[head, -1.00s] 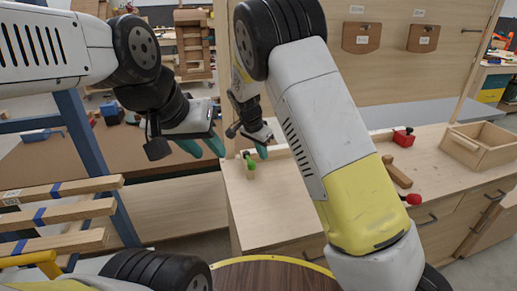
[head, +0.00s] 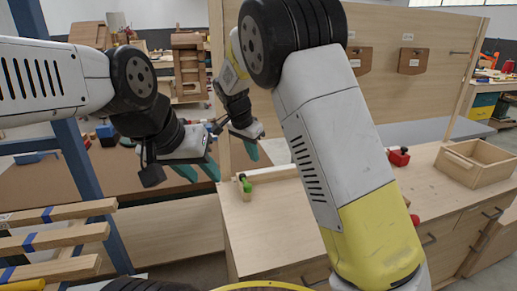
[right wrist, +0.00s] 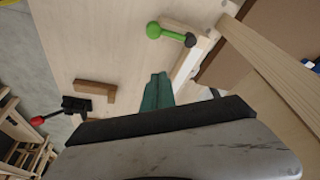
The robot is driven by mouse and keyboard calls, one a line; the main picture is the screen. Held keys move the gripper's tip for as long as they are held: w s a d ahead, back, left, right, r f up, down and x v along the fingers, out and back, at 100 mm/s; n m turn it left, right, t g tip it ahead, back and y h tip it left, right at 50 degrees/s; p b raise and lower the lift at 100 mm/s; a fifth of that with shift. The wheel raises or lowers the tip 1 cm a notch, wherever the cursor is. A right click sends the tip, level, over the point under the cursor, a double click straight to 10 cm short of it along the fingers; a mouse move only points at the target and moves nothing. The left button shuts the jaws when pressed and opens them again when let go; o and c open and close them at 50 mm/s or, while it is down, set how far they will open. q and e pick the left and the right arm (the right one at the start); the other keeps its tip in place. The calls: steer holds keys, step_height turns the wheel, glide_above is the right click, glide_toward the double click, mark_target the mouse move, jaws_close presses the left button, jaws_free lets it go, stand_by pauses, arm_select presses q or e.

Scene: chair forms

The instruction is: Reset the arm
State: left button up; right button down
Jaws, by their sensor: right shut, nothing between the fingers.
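My left gripper (head: 197,171) is in the left half of the head view, its two teal fingers apart and empty. It hangs in front of the brown table. My right gripper (head: 250,150) is just right of it, above the left end of the wooden workbench (head: 285,215). Its fingers are together with nothing between them. In the right wrist view, the shut teal fingers (right wrist: 157,92) show above the bench surface and touch nothing I can make out. My right forearm crosses the middle of the head view and hides part of the bench.
A green-handled clamp (head: 246,184) sits at the bench's left edge; it also shows in the right wrist view (right wrist: 168,32). A red clamp (head: 399,157) and an open wooden box (head: 476,163) stand further right. A wood rack (head: 55,240) is at left. An upright panel (head: 385,60) rises behind.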

steer(key=s+d+r+n+y, duration=0.4)
steer(key=s+d+r, duration=0.6)
steer(key=s+d, duration=0.4)
steer(key=s+d+n+t, duration=0.1)
steer(key=s+d+n, duration=0.1)
steer(key=s, duration=0.5)
steer(key=s+d+r+n+t, duration=0.1)
steer(key=s+d, duration=0.3)
steer(key=s, duration=0.4)
steer(key=shift+d+r+n+t+y, duration=0.2)
steer(key=shift+d+n+t+y, duration=0.15)
steer(key=shift+n+t, duration=0.2)
